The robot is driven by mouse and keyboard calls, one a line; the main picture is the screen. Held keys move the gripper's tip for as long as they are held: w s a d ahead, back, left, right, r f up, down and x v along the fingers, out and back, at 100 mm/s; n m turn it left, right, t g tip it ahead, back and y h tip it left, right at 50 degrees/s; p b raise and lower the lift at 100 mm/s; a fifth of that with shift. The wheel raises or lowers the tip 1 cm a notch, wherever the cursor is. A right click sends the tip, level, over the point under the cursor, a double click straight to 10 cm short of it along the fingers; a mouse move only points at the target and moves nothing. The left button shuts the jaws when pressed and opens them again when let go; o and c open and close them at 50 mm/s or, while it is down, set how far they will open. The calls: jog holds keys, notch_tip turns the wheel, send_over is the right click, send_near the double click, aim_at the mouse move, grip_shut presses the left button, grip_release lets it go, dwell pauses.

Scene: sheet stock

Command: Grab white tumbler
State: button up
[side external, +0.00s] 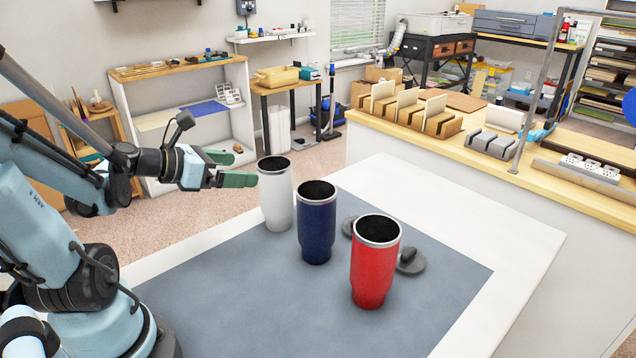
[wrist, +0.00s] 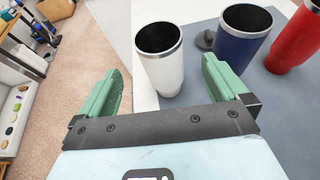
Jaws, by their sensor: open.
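The white tumbler (side external: 275,196) stands upright and open-topped on the grey mat, leftmost of three tumblers in a row. It also shows in the wrist view (wrist: 162,72), ahead of the fingers and nearer the right one. My gripper (side external: 238,170) is open and empty, with green fingers, just left of the tumbler's upper part in the side view. In the wrist view my gripper (wrist: 160,85) has its fingers wide apart. I cannot tell whether a finger touches the tumbler.
A blue tumbler (side external: 316,222) stands close to the right of the white one, and a red tumbler (side external: 374,262) stands beyond it. Dark lids (side external: 411,262) lie behind them. The grey mat (side external: 230,295) is clear at the front left. The white table (side external: 480,220) is bare at the right.

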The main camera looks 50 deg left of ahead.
aim_at(277, 196)
jog(key=shift+x, duration=5.2)
jog(key=shift+a, duration=0.1)
jog(key=shift+c, duration=0.2)
jog(key=c, duration=1.5)
jog(key=shift+o, duration=0.2)
jog(key=shift+r, duration=0.15)
